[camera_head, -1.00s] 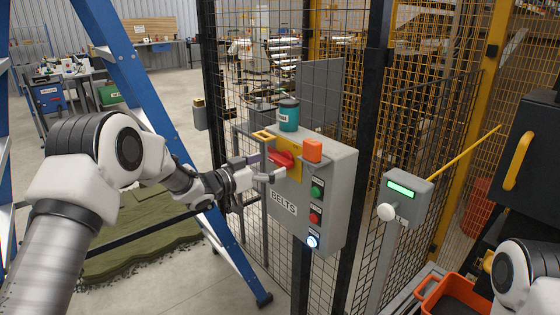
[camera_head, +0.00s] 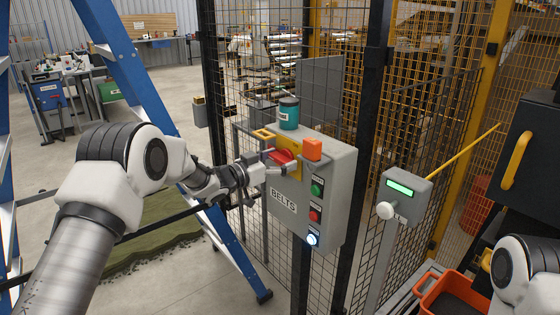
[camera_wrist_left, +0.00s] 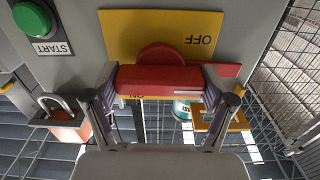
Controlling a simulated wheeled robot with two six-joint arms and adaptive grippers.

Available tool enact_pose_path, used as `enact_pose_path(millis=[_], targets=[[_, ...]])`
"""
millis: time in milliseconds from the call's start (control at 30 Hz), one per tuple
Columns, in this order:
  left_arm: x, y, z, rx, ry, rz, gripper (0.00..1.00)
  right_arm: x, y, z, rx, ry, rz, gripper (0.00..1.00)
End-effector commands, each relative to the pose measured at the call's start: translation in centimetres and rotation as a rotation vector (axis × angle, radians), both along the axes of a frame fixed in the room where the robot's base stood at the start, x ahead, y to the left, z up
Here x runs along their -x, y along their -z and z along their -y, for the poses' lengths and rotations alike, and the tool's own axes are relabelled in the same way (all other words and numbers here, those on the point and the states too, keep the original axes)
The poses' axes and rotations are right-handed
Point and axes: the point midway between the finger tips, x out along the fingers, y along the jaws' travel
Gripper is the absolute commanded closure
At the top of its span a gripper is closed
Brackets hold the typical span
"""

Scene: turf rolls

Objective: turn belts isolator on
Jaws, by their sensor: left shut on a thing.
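The grey BELTS isolator box (camera_head: 325,190) stands on a post by the mesh fence. Its red rotary handle (camera_head: 283,156) sits on a yellow plate and is partly hidden by my left gripper (camera_head: 277,168). In the left wrist view the red handle (camera_wrist_left: 160,80) lies crosswise between both fingers of my left gripper (camera_wrist_left: 160,85), which is shut on it. The OFF label (camera_wrist_left: 201,40) shows upside down above the handle; the ON label below is mostly covered. My right gripper is out of view; only part of that arm shows at the lower right.
A teal tin (camera_head: 289,114), an orange padlock (camera_head: 312,149) and a yellow loop (camera_head: 264,135) are at the box top. Green, red and lit white buttons line its front. A blue ladder (camera_head: 140,80) stands close to my left arm. A grey panel (camera_head: 408,190) stands right.

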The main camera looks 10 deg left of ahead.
Motion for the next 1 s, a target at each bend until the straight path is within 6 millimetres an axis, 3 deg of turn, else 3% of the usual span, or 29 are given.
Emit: enact_pose_path(millis=[367, 1000], targets=[[0.0, 0.3, 0.0, -0.153, -0.001, 0.123, 0.52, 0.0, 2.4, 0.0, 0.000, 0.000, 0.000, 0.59], [0.0, 0.4, 0.1, -0.624, -0.001, 0.492, 0.52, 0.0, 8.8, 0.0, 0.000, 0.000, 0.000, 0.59]])
